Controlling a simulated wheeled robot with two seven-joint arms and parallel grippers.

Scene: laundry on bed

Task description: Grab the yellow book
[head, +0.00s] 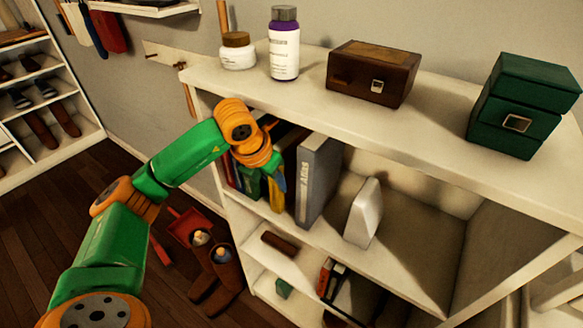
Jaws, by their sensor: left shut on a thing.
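The yellow book (276,196) stands upright among other books on the upper shelf of the white bookcase, and only a narrow strip of it shows. My left gripper (272,172) reaches in from the left at the front of this row and is shut on the yellow book. The fingers are small and partly hidden by the orange wrist, so their exact hold is hard to see. My right gripper is not in view.
A grey binder (316,180) stands just right of the yellow book, with a white object (362,212) further right. Above are a jar (238,52), a purple-and-white bottle (284,45), a brown box (372,74) and green boxes (524,105). Boots (222,272) stand on the floor.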

